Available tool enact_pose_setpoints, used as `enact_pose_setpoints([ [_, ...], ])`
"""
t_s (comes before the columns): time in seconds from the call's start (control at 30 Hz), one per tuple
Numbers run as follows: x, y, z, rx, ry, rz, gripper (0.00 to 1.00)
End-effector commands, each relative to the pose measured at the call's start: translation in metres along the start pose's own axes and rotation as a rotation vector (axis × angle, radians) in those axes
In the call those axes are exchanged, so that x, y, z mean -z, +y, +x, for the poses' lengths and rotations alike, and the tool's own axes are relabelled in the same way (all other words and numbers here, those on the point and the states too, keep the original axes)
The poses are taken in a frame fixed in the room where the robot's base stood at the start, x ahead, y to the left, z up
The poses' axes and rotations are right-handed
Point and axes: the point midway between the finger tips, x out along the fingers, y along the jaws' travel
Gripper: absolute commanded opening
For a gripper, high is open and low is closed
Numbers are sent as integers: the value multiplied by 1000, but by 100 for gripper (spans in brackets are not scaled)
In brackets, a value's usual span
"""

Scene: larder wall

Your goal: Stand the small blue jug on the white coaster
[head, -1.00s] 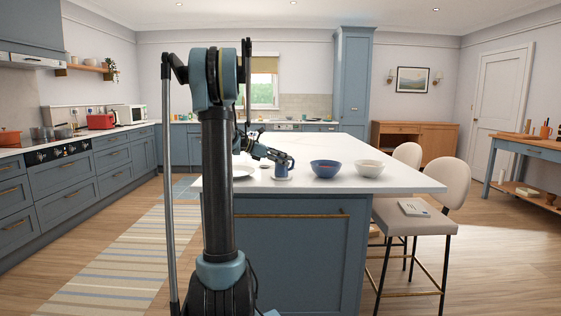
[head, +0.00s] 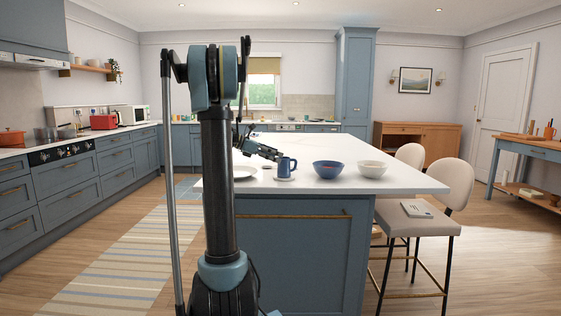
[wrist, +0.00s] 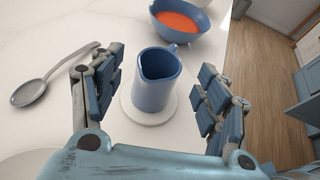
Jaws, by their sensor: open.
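The small blue jug (wrist: 157,82) stands upright on the white coaster (wrist: 150,113) in the wrist view, with the coaster's rim showing around its base. In the head view the jug (head: 286,166) and a sliver of the coaster (head: 284,178) show on the island top. My gripper (wrist: 163,95) is open, with one finger on each side of the jug and visible gaps between. In the head view my gripper (head: 270,154) is just left of the jug.
A blue bowl (head: 329,170) with red contents stands right of the jug, and a white bowl (head: 371,169) is further right. A spoon (wrist: 40,85) lies left of my gripper in the wrist view. A white plate (head: 243,172) is partly hidden behind my arm.

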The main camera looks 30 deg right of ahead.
Motion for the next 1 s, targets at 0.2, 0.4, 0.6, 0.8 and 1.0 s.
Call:
enact_pose_setpoints([
  [0.2, 0, 1, -41, -3, 0, -1, 69],
  [0.4, 0, 0, -61, -1, 0, -1, 69],
  [0.6, 0, 0, -66, 0, 0, 0, 69],
  [0.8, 8, -19, -73, -16, 48, 57, 69],
  [1.0, 38, -70, -92, -43, 194, 223, 69],
])
